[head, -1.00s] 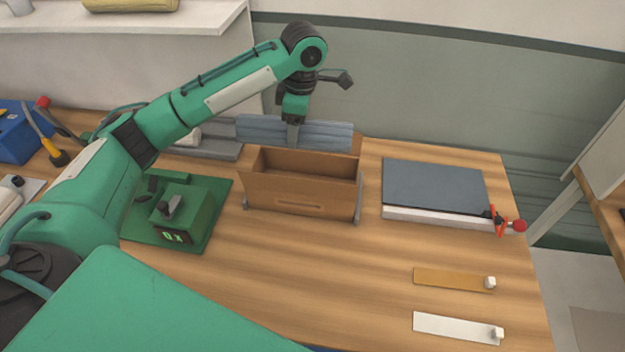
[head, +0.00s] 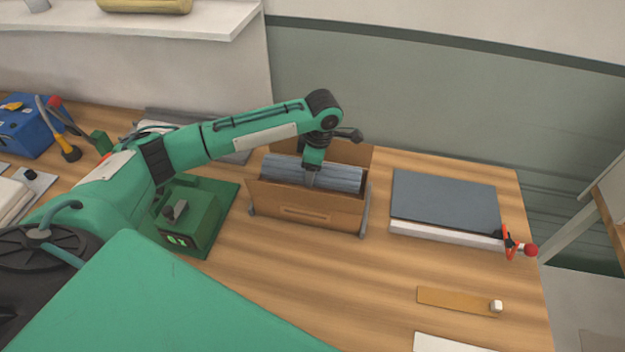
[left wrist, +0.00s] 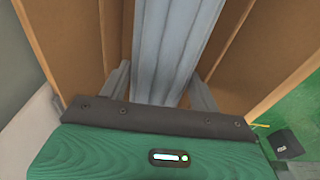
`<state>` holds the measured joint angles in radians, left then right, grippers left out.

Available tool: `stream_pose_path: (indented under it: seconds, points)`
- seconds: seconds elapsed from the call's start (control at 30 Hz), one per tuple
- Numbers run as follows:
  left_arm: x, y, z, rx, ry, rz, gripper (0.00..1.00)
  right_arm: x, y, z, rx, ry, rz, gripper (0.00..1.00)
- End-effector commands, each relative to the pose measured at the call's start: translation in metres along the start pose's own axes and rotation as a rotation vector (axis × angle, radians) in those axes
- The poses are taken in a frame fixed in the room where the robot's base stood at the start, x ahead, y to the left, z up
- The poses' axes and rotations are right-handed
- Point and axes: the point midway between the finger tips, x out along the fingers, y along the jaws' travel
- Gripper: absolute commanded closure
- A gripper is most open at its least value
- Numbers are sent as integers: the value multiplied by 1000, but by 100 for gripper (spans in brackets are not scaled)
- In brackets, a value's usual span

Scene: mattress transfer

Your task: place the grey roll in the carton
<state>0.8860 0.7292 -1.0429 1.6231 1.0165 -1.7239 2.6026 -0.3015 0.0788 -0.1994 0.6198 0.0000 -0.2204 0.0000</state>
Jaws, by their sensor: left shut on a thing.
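In the left wrist view the roll (left wrist: 172,45) runs between the two fingers, with the carton's walls (left wrist: 78,40) on both sides. Whether the roll touches the carton's floor is hidden. My right gripper is not in view.
A green device with a lit display (head: 188,222) stands left of the carton. A dark-topped flat block (head: 445,200) with a red-knobbed clamp (head: 515,245) lies to the right. A tan strip (head: 455,300) lies nearer. The table between is clear.

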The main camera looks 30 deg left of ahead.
Motion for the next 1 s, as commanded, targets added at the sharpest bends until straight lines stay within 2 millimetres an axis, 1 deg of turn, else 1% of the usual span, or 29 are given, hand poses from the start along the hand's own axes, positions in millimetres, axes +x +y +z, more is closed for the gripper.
stream_pose_path:
  seconds: [0.07,0.23,0.4,0.5,0.77,1.0]
  points:
    - [9,0,1,-1,1,0,69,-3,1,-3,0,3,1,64]
    - [23,0,3,0,1,-1,69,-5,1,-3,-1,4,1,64]
    - [48,0,6,-1,0,-1,69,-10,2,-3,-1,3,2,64]
    - [57,0,7,0,0,1,69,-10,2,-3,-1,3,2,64]
    - [59,0,8,0,-1,2,69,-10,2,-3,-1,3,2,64]
    - [65,0,8,-1,-2,0,70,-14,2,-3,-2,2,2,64]
